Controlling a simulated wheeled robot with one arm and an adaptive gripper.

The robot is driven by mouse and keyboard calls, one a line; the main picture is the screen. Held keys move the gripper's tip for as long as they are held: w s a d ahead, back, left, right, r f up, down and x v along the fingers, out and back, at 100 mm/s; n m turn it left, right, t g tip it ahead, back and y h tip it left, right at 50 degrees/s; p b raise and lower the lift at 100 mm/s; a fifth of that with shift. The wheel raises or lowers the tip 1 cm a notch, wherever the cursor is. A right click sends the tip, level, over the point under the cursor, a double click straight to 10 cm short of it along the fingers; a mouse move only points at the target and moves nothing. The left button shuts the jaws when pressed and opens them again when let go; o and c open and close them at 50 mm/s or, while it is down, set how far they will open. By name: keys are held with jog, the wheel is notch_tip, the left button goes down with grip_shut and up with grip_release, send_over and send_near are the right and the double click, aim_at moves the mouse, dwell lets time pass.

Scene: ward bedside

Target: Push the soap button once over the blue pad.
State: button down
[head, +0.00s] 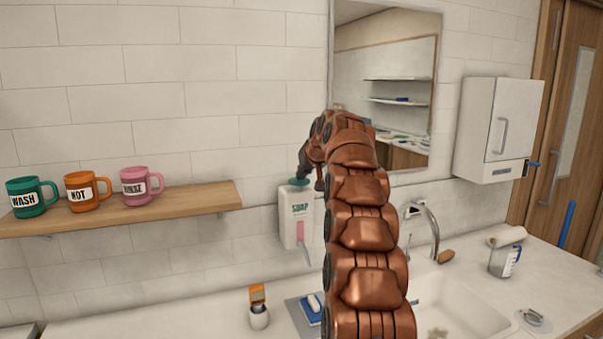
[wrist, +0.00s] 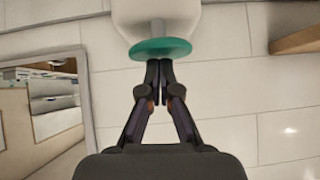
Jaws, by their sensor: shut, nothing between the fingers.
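The white soap dispenser (head: 290,231) hangs on the tiled wall, with a "SOAP" label and a pink window on its front. Its green round button (head: 291,184) is on top; in the wrist view the button (wrist: 182,48) is a teal disc on a grey stem. My gripper (wrist: 160,66) is shut and empty, its fingertips right at the disc's edge; I cannot tell whether they touch. In the head view my gripper (head: 303,176) points down over the dispenser, partly hidden by my arm.
A wooden shelf (head: 190,204) with green, orange and pink mugs is on the left. The sink (head: 460,306) and tap (head: 432,232) are right of my arm. A mirror (head: 385,70) hangs behind.

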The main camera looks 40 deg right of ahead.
jog(key=shift+f, duration=0.1)
jog(key=shift+f+b, duration=1.05)
jog(key=shift+f, duration=0.05)
notch_tip(320, 180, up, 5)
jog(key=p, duration=0.3)
jog(key=shift+s+d+f, duration=0.1)
jog(key=shift+s+f, duration=0.05)
jog(key=shift+f, duration=0.05)
jog(key=b+v, duration=0.2)
jog(key=v, duration=0.8)
jog(key=shift+b, duration=0.3)
